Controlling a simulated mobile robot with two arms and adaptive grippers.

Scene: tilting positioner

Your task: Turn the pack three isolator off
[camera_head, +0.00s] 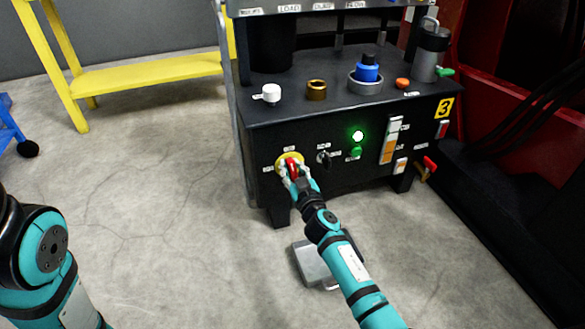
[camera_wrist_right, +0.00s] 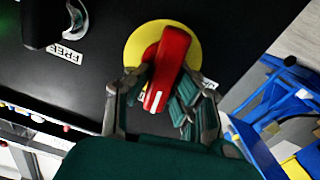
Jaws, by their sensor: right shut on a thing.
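The isolator is a red rotary handle (camera_head: 291,166) on a yellow round plate (camera_head: 284,157), on the front face of the black power pack (camera_head: 262,140) marked with a yellow "3". My right gripper (camera_head: 293,176) is at the handle and shut on it. In the right wrist view the red handle (camera_wrist_right: 167,70) stands tilted across the yellow plate (camera_wrist_right: 135,45), its white-marked end between the fingers of my right gripper (camera_wrist_right: 160,100). The labels around the isolator are too small to read. A teal left arm part shows at the left, but its gripper does not.
Right of the isolator are a black key-like switch (camera_head: 323,157), a lit green lamp (camera_head: 357,136) and a green button (camera_head: 355,152). A red-handled valve (camera_head: 429,164) is at the lower right. A grey pedal-like box (camera_head: 318,262) lies on the floor below.

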